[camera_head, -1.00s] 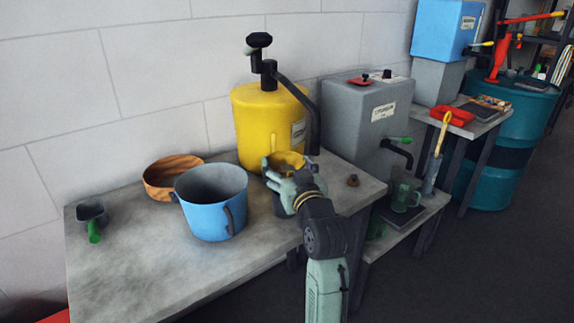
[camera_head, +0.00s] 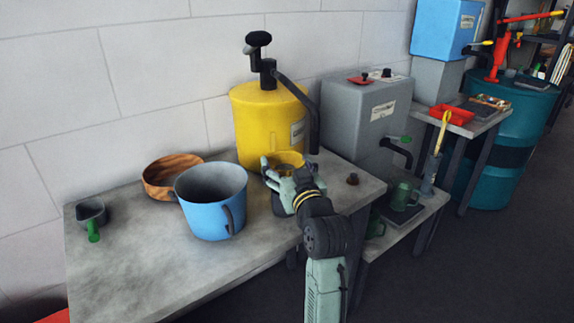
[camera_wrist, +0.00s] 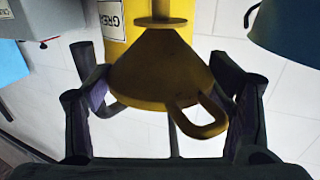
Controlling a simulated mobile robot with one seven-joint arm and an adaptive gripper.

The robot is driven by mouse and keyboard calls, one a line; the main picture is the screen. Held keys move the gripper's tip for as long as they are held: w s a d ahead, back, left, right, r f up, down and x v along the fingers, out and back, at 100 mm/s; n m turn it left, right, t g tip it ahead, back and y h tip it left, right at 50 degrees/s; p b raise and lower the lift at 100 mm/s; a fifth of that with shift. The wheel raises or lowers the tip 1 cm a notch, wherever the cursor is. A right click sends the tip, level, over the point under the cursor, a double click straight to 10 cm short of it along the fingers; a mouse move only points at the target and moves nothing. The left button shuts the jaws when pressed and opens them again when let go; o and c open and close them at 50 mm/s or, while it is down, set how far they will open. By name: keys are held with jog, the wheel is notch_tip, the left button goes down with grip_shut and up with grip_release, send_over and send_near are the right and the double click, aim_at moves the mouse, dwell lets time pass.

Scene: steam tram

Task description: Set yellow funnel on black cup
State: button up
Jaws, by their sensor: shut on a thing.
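The yellow funnel (camera_head: 290,157) is held between the fingers of my gripper (camera_head: 286,174), beside the front of the yellow drum. In the wrist view the funnel (camera_wrist: 160,72) sits between both fingers of my gripper (camera_wrist: 163,88), with its spout toward the top of the picture and its loop handle toward the bottom. The black cup (camera_head: 278,205) seems to be the dark shape just below my gripper, mostly hidden by it. I cannot tell whether the funnel touches the cup.
A blue pot (camera_head: 205,207) stands close to the left of my gripper, with a wooden bowl (camera_head: 160,188) behind it. The yellow drum (camera_head: 262,125) with a black pump arm stands behind. The table's front left is clear.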

jog(key=shift+f+b, duration=2)
jog(key=shift+f, duration=0.6)
dwell(0.3)
jog(key=o, duration=1.3)
jog(key=shift+c, duration=0.2)
jog(key=shift+s, duration=0.15)
jog(key=shift+s+d+r+p, duration=0.15)
jog(key=shift+s+d+r, duration=0.1)
jog(key=shift+s, duration=0.5)
jog(key=shift+s+d+r+p, duration=0.1)
jog(key=shift+s+d+r, duration=0.1)
jog(key=shift+s, duration=0.55)
jog(key=shift+s+d+r+p, duration=0.15)
jog(key=shift+s+d, duration=0.1)
jog(key=shift+s, duration=0.5)
jog(key=shift+r, duration=0.1)
